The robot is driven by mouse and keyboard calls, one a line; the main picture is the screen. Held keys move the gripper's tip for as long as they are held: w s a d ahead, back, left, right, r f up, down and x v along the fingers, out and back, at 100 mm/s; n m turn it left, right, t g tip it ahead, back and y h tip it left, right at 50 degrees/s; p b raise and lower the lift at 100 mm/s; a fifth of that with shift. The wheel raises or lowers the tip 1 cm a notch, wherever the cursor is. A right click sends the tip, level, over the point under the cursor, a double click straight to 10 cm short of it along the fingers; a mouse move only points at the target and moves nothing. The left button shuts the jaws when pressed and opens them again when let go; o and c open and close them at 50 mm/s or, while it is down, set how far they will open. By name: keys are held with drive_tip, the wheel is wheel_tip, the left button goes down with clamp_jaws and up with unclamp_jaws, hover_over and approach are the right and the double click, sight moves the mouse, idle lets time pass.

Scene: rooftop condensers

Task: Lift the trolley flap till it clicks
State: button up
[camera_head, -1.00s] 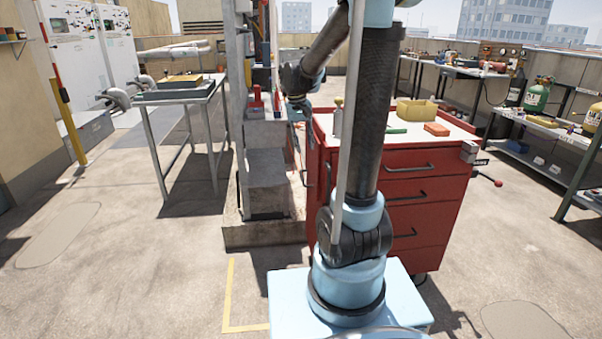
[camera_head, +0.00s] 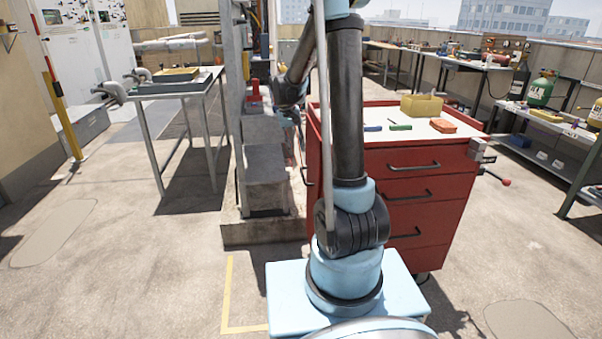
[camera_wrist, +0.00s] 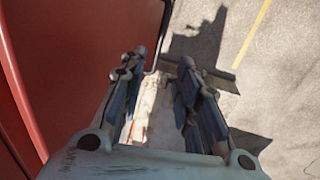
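The red trolley (camera_head: 418,205) stands right of my arm in the head view, with drawers and a pale top. Its red side panel (camera_wrist: 75,50) fills the left of the wrist view, with a dark bar handle (camera_wrist: 162,35) beyond my fingers. I cannot clearly make out the flap in either view. My gripper (camera_wrist: 162,72) is open, fingers apart, beside that panel. A pale, reddish-marked surface shows between the fingers; I cannot tell what it is or whether they touch it. In the head view my gripper is small and partly hidden at the trolley's left side.
A yellow bin (camera_head: 422,106) and an orange block (camera_head: 443,126) sit on the trolley top. A grey block (camera_head: 481,150) and red-knobbed lever (camera_head: 497,179) project from its right side. Open floor lies at front left.

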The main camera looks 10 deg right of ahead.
sight(302, 174)
drive_tip(key=f, duration=0.4)
drive_tip(key=d+f, duration=0.1)
drive_tip(key=f, duration=0.3)
drive_tip(key=d+f, duration=0.1)
drive_tip(key=f, duration=0.3)
drive_tip(key=shift+d, duration=0.2)
clamp_jaws()
